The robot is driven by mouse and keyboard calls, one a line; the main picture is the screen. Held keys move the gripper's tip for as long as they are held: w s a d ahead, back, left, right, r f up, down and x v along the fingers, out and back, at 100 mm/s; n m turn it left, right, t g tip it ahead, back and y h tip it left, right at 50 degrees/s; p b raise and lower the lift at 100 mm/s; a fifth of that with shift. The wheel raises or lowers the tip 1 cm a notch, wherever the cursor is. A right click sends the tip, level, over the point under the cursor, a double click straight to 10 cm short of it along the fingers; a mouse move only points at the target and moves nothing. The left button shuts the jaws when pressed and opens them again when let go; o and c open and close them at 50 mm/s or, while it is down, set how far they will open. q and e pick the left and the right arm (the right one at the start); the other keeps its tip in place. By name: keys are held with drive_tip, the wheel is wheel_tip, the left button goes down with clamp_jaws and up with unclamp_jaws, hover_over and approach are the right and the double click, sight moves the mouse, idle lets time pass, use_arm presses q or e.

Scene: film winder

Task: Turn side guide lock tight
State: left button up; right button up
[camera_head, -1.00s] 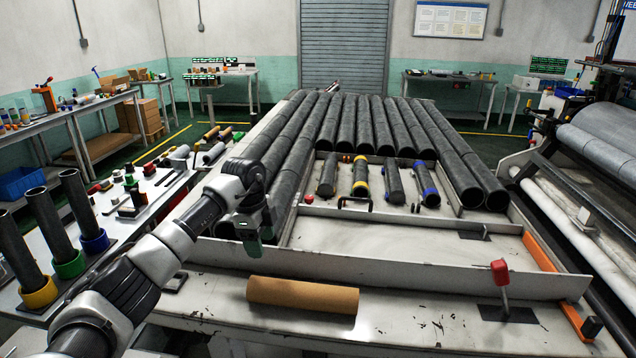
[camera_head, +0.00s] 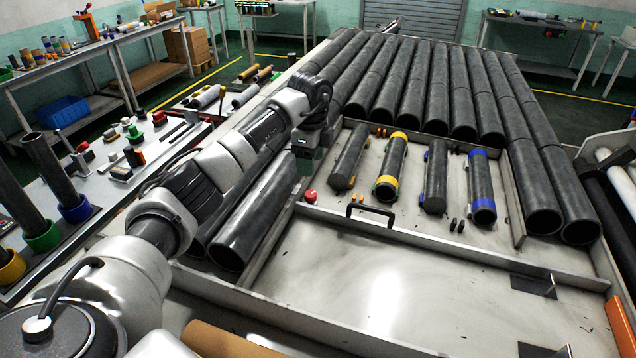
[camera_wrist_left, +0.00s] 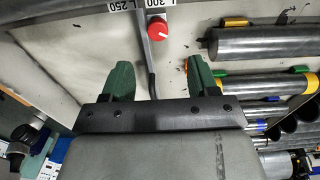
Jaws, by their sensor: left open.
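The side guide lock shows as a small red round knob (camera_head: 310,196) beside the left guide rail, at the front left of the area holding short dark rolls. In the left wrist view the red knob (camera_wrist_left: 155,35) has a white mark and lies beyond my fingertips, roughly between them, with labels "300" and "250" near it. My left gripper (camera_head: 306,153) is just above and behind the knob in the head view. In the left wrist view its two green fingers (camera_wrist_left: 161,76) are spread apart and empty, clear of the knob. My right gripper is not in view.
Long dark tubes (camera_head: 440,85) fill the back of the table. Short rolls (camera_head: 388,168) with coloured bands lie right of the knob, near a black handle (camera_head: 370,214). A brown roll (camera_head: 225,342) lies at the front. The panel in the middle front (camera_head: 390,280) is bare.

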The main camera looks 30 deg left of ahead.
sight(310, 193)
use_arm(q)
wheel_tip(310, 193, down, 8)
drive_tip(key=shift+s+f+p, duration=0.15)
drive_tip(key=shift+f+p, duration=0.1)
drive_tip(key=shift+p, duration=0.95)
drive_tip(key=shift+s+f, duration=0.1)
drive_tip(key=shift+f, duration=0.35)
drive_tip(key=c, duration=0.9)
